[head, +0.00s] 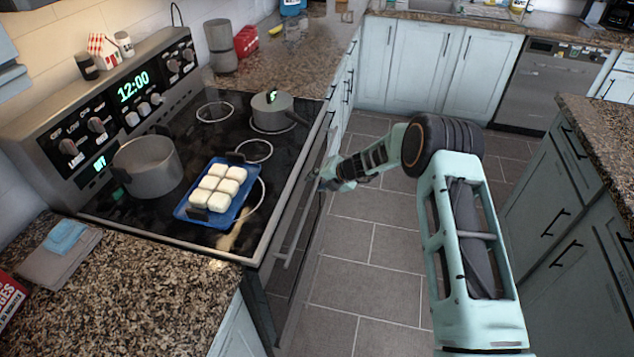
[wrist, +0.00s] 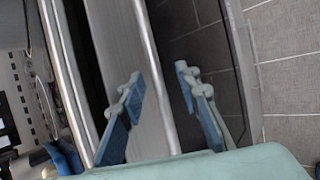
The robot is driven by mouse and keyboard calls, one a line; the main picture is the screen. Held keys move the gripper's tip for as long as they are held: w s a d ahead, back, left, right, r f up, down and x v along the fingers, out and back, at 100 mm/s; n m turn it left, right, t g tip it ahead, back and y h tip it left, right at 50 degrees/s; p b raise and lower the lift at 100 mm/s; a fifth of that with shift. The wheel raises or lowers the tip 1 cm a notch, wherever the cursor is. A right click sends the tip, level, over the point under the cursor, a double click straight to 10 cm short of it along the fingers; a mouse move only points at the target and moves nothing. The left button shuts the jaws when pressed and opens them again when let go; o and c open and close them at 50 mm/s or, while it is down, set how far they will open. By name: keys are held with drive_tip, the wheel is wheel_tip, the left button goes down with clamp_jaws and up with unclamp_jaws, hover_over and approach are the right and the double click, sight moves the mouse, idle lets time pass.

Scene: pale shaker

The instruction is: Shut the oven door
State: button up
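The oven door (head: 286,285) is the dark glass and steel front below the cooktop in the head view. Its long steel handle (head: 291,238) runs along the top. The door looks nearly upright; how far ajar it is, I cannot tell. In the wrist view the handle (wrist: 154,85) passes between the fingers, with dark door glass (wrist: 208,55) to its right. My gripper (wrist: 162,95) is open, its blue-padded fingers apart with nothing gripped. In the head view my gripper (head: 326,180) is beside the oven front near the handle; its fingertips are small there, and contact is unclear.
On the cooktop (head: 200,135) are a large pot (head: 148,166), a smaller lidded pot (head: 272,110) and a blue tray (head: 238,222) of white buns. Tiled floor (head: 365,285) is free before the oven. An island counter (head: 600,135) stands at right.

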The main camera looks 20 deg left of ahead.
drive_tip(key=v, duration=1.2)
idle(0.3)
